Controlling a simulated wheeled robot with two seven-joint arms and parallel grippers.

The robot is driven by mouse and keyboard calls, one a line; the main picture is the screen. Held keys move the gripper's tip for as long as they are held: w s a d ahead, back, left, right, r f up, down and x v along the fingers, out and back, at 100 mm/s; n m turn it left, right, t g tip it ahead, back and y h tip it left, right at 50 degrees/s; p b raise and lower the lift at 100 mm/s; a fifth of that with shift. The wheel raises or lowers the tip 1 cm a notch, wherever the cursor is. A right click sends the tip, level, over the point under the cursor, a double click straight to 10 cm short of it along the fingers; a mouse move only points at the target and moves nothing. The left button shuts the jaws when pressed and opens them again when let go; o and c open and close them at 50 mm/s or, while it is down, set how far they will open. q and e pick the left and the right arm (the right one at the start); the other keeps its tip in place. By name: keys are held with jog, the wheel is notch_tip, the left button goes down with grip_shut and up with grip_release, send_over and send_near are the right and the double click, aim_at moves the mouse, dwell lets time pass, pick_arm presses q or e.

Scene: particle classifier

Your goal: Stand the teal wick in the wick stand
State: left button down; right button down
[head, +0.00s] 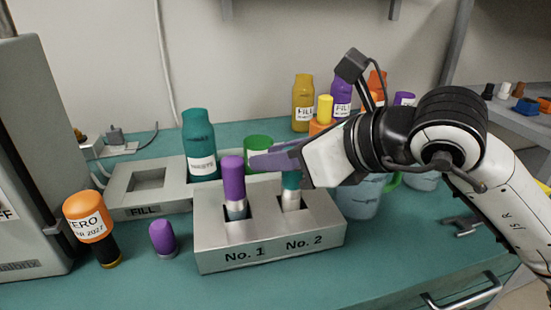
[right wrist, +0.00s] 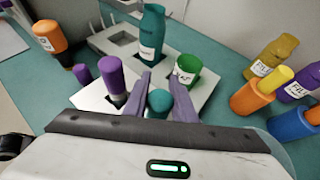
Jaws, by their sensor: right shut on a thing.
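The teal wick (head: 291,181) is upright at the No. 2 opening of the grey wick stand (head: 222,258), its silver lower part at or in the opening; how deep it sits I cannot tell. My right gripper (head: 264,159) is shut on its teal upper part from the right. In the right wrist view the teal wick (right wrist: 159,102) shows between the two purple fingers of the gripper (right wrist: 162,80). A purple wick (head: 232,180) stands in the No. 1 opening, left of the fingers. My left gripper is not in view.
A teal bottle (head: 199,145) stands behind the stand, near the FILL block (head: 128,188). A green cup (head: 258,150) is behind the fingers. An orange ZERO bottle (head: 87,217) and small purple piece (head: 163,238) stand left. Several coloured bottles crowd the back right.

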jog(key=shift+f, duration=0.2)
jog(key=c, duration=1.5)
grip_release()
jog(key=shift+r, duration=0.1)
jog(key=shift+o, duration=0.2)
jog(key=shift+r, duration=0.25)
jog(key=p+v, duration=0.1)
jog(key=v, duration=1.1)
jog(key=shift+f, duration=0.15)
